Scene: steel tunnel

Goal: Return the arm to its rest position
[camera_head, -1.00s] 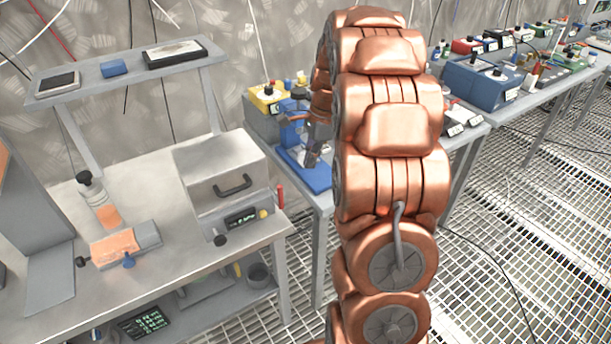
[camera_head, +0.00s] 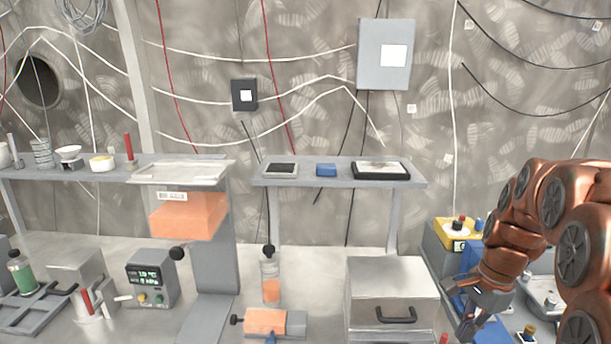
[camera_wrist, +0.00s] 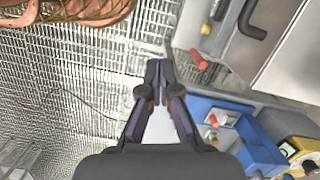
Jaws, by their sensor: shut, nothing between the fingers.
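My copper-coloured arm fills the lower right of the head view, folded and bent. My gripper (camera_head: 470,322) hangs at its end near the lower edge, right of the silver box. In the wrist view my gripper (camera_wrist: 159,72) has its dark fingertips together, with nothing between them. It is over the gap beside the benches, with grated floor (camera_wrist: 90,85) below and to the left. Blue equipment (camera_wrist: 225,125) lies to the right of the fingers.
A silver box with a black handle (camera_head: 396,315) stands on the bench left of my gripper. A yellow-topped device (camera_head: 458,232) is behind my arm. A raised shelf (camera_head: 340,181) holds small items. An orange block (camera_head: 188,216) is on a grey stand.

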